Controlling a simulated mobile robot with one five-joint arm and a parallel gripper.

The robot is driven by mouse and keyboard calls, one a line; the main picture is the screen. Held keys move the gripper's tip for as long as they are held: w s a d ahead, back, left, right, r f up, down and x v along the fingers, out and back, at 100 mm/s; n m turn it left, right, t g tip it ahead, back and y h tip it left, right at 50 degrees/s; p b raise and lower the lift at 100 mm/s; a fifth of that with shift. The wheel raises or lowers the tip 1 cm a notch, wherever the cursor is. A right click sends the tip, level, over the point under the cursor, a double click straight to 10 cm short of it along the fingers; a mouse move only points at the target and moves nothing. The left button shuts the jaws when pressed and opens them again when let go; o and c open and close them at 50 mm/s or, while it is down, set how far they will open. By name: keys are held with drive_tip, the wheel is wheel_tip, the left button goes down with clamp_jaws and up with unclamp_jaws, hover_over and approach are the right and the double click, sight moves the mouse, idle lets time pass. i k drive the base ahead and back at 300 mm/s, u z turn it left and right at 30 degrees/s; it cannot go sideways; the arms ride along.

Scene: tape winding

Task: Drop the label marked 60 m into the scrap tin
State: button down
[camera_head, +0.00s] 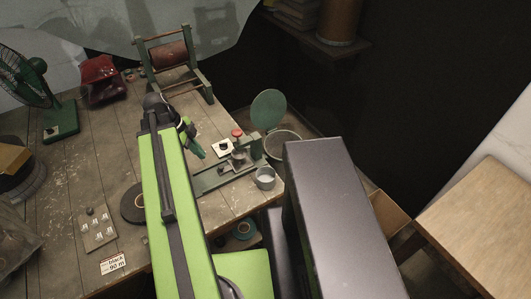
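My green arm reaches over the wooden bench, and the green tip of my gripper (193,142) shows just past its end, above the bench. The arm partly hides the gripper, so I cannot tell whether it is open or holds anything. A white label (113,262) with a red edge lies at the bench's front left; it appears to read "black 90 m". I see no label that clearly reads 60 m. A small grey open tin (265,179) stands at the bench's right front edge; I cannot tell if it is the scrap tin.
A roller frame (172,58), red object (101,79) and fan (25,80) stand farther back.

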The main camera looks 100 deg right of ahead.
sight(266, 178)
drive_tip(key=z, duration=0.1)
drive_tip(key=k, duration=1.25)
drive_tip(key=u, duration=0.2)
